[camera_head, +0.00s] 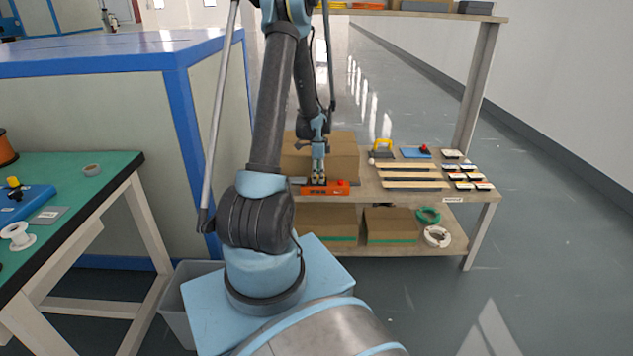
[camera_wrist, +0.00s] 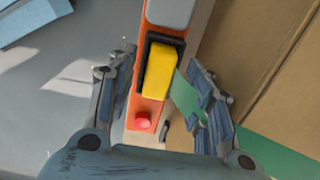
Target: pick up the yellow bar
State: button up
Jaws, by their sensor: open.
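The yellow bar (camera_wrist: 159,71) sits in a dark recess on an orange device (camera_wrist: 150,108) in the wrist view, with a grey block above it and a red button below it. The device also shows on the shelf top in the head view (camera_head: 336,188), where I cannot make out the bar. My gripper (camera_wrist: 158,82) is open, one finger on each side of the device, with the bar between them in the picture. I see no finger touching the bar, and the depth gap is unclear. In the head view my gripper (camera_head: 318,178) is right over the device.
A cardboard box (camera_head: 335,150) stands close behind the device. Boxes and coils fill the lower shelf. A green-topped table (camera_head: 105,185) stands at left.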

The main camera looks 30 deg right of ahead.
grip_shut()
